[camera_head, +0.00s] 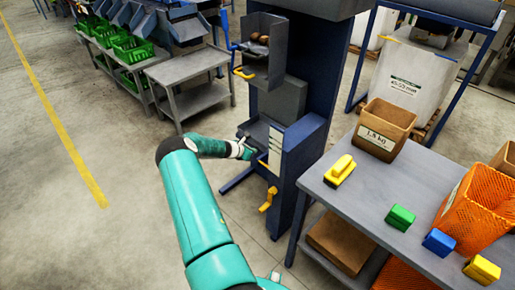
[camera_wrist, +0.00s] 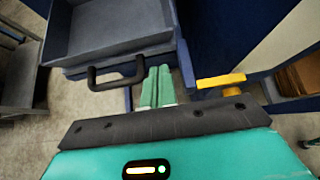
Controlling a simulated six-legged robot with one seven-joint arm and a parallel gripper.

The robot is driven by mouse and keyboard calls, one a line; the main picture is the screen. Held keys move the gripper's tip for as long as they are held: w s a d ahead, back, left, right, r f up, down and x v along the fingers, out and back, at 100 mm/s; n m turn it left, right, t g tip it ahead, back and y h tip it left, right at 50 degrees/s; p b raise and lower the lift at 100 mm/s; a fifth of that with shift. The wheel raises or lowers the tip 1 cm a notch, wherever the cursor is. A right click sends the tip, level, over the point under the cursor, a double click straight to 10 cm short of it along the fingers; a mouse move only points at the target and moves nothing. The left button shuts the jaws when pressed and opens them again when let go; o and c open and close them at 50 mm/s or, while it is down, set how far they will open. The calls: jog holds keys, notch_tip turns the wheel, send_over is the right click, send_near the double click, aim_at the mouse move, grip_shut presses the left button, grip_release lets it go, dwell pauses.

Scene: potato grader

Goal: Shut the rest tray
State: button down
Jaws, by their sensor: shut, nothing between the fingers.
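The rest tray is a grey open-topped tray (camera_head: 258,132) low on the front of the dark blue machine, and it stands out from the machine. In the wrist view the tray (camera_wrist: 110,59) looks empty in the part that shows, and its dark bar handle (camera_wrist: 117,83) is on its front face. My gripper (camera_wrist: 160,72) is shut and empty, with its green fingers just right of the handle, at the tray's front right. I cannot tell whether they touch it. In the head view my gripper (camera_head: 253,150) is at the tray, its fingertips hard to make out.
A yellow lever (camera_wrist: 221,80) is close to the right of my fingers. A yellow crank (camera_head: 267,200) sits lower on the machine. An upper bin (camera_head: 262,65) holds potatoes. A grey table (camera_head: 335,195) with boxes and blocks stands right.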

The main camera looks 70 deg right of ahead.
jog(key=v, duration=1)
jog(key=shift+w+a, duration=0.1)
jog(key=w+a+r+m+t+y, duration=0.1)
jog(key=w+a+r+m+t, duration=0.15)
jog(key=w+a+r, duration=0.5)
jog(key=w+a+r+m+t+y, duration=0.1)
jog(key=w+a+r+m+y, duration=0.2)
jog(key=a+r, duration=0.85)
jog(key=w+a+r+m+t, duration=0.2)
jog(key=w+a+r+m, duration=0.4)
jog(key=a, duration=0.6)
jog(key=s+a+r+t+y, duration=0.1)
jog(key=s+a+r+t, duration=0.1)
jog(key=a+r, duration=0.5)
jog(key=s+a+r+t+y, duration=0.1)
jog(key=s+a+r, duration=0.2)
jog(key=a, duration=0.7)
jog(key=s+a+r+t+y, duration=0.1)
jog(key=s+a, duration=0.4)
jog(key=a, duration=0.3)
jog(key=s+a+r+m+t+y, duration=0.1)
jog(key=s+a+r+y, duration=0.1)
jog(key=s+a, duration=0.3)
jog(key=a, duration=0.4)
jog(key=shift+s, duration=0.4)
jog(key=shift+r, duration=0.15)
